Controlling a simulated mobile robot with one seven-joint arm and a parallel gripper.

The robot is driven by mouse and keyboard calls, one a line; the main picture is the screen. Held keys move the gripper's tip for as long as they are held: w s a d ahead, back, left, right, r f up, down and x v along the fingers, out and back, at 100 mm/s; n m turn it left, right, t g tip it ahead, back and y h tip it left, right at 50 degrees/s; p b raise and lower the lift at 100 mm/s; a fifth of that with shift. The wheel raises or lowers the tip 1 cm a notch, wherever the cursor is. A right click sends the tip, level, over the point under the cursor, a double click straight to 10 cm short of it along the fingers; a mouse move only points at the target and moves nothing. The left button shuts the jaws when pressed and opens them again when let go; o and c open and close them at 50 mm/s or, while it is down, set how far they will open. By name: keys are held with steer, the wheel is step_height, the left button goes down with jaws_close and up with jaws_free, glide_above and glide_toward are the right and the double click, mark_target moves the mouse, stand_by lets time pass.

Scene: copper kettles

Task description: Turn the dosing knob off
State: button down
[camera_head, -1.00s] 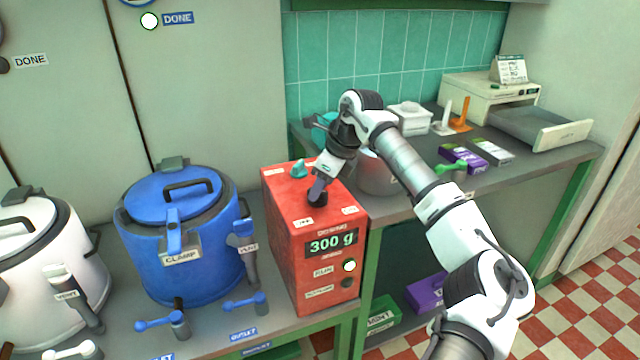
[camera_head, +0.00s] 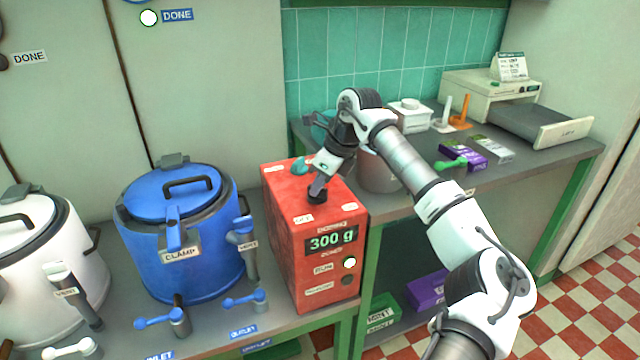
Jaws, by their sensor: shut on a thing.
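The red dosing box (camera_head: 281,226) stands at the right end of the kettle bench, with a display reading 300 g (camera_head: 331,240) and a lit lamp (camera_head: 349,263) on its front. The dark dosing knob (camera_head: 317,196) is on its top, near the front edge. My gripper (camera_head: 318,187) points down onto the knob and is shut on it. The fingers partly cover the knob, so its exact pointing is hard to read. A small teal knob (camera_head: 299,166) sits behind it on the same top.
A blue kettle (camera_head: 150,262) stands left of the box, and a white kettle (camera_head: 35,310) further left. Purple boxes (camera_head: 465,155) and a beige machine (camera_head: 470,90) are beyond.

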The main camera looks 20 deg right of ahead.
steer(key=m+b, duration=0.2)
steer(key=m+t+h+b, duration=0.1)
steer(key=m+b, duration=0.1)
steer(key=shift+s+a+f+h, duration=0.1)
steer(key=shift+f+h, duration=0.1)
steer(key=shift+h, duration=0.1)
steer(key=m+b, duration=0.2)
steer(key=m+h+b, duration=0.1)
steer(key=m, duration=0.1)
steer(key=shift+a+m+h+b, duration=0.1)
steer(key=shift+m+h+b, duration=0.2)
steer(key=shift+m+b, duration=0.1)
steer(key=m+h+b, duration=0.1)
steer(key=m, duration=0.1)
steer(key=m+b, duration=0.2)
steer(key=shift+a+r+m+h, duration=0.1)
steer(key=shift+a+m+h, duration=0.05)
steer(key=shift+m+h, duration=0.2)
steer(key=shift+r+m+g+h+b, duration=0.1)
steer(key=shift+m+g+h+b, duration=0.5)
steer(key=shift+m, duration=1.25)
steer(key=shift+b, duration=0.4)
steer(key=c, duration=1.4)
jaws_free()
